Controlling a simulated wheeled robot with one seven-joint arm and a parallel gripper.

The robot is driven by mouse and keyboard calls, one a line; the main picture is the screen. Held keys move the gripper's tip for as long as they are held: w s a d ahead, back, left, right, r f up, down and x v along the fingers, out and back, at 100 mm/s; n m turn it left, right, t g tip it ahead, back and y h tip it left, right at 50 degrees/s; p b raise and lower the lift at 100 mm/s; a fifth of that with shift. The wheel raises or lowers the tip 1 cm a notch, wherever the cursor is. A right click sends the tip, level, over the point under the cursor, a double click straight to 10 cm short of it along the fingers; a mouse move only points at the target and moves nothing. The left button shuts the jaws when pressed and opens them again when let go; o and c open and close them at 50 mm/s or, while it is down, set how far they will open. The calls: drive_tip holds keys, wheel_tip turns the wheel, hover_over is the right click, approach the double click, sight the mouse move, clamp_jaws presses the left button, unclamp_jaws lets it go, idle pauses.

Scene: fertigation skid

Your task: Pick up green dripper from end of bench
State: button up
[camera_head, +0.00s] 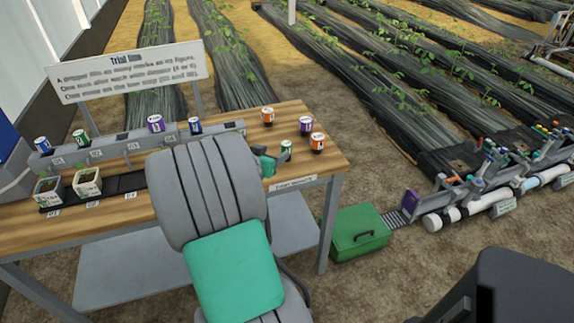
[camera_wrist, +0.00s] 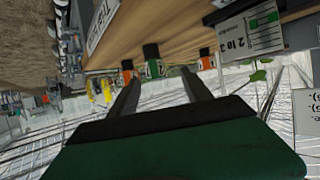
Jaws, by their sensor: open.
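The green dripper (camera_head: 286,147), a small white-and-green cylinder with a dark top, stands upright near the right end of the wooden bench (camera_head: 318,171). My gripper (camera_head: 271,162) is open just left of it in the head view, partly hidden by my arm. In the wrist view, which looks tilted over, the green dripper (camera_wrist: 154,68) appears in line with the gap between my two dark fingers (camera_wrist: 158,80). It appears beyond their tips, with nothing held. I cannot tell the exact distance.
Close by stand an orange dripper (camera_head: 317,143), a purple one (camera_head: 305,125) and another orange one (camera_head: 267,117). A grey rack (camera_head: 110,150) with drippers, potted seedlings (camera_head: 87,182) and a sign (camera_head: 130,73) are left. A green box (camera_head: 358,232) sits beside the bench.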

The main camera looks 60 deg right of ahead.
sight(284, 149)
drive_tip(key=x, duration=0.5)
drive_tip(key=s+x, duration=0.1)
drive_tip(key=x, duration=0.2)
drive_tip(key=shift+s+d+r+p, duration=0.1)
drive_tip(key=shift+d+p, duration=0.1)
drive_tip(key=shift+p, duration=0.2)
drive_tip(key=shift+r, duration=0.1)
clamp_jaws()
